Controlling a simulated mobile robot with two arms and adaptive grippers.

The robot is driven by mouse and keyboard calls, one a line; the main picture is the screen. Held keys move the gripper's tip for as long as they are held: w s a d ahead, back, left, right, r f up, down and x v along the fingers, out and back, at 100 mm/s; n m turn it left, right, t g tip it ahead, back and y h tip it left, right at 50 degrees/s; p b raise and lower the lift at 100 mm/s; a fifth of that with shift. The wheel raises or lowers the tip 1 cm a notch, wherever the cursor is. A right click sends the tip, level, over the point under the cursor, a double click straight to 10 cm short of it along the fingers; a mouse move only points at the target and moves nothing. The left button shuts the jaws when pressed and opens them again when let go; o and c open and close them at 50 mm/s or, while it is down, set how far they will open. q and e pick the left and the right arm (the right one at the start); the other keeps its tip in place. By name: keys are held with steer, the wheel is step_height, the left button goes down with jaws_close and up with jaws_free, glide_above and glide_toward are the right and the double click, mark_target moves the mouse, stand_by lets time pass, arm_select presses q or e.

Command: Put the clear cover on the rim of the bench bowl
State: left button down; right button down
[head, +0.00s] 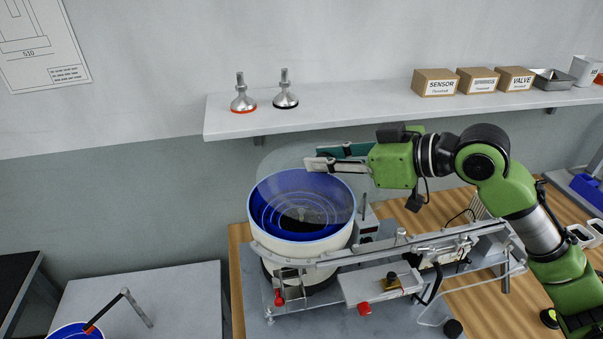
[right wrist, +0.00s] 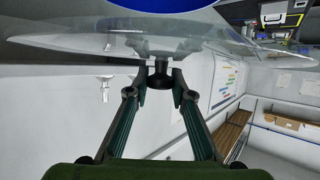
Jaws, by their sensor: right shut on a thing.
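The bench bowl (head: 297,243), cream outside with a blue stepped inside, stands on the bench machine. The clear cover (head: 285,160) is a see-through disc above the bowl's back and right part. It looks tilted and off-centre, and I cannot tell whether its edge touches the rim. My right gripper (head: 318,163) is shut on the cover's knob, behind and above the bowl. In the right wrist view, the fingers (right wrist: 160,88) pinch the black knob (right wrist: 160,73), with the cover (right wrist: 80,40) spreading beyond it and blue at the top edge. My left gripper is out of view.
A metal rail (head: 385,248) and a red knob (head: 364,308) are at the machine's front. A wall shelf (head: 350,112) holds two metal feet (head: 285,90) and several boxes (head: 435,83). A blue-lined round container (head: 75,331) is at bottom left; the grey table (head: 180,285) beside it has free room.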

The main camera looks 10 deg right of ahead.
steer(key=w+a+f+p, duration=0.3)
steer(key=w+f, duration=0.2)
steer(key=f, duration=0.4)
steer(key=shift+w+f, duration=0.25)
steer(key=shift+w, duration=0.05)
steer(key=shift+f, duration=0.6)
steer(key=shift+f, duration=0.1)
steer(key=c, duration=1.8)
jaws_free()
steer(key=shift+o, duration=0.2)
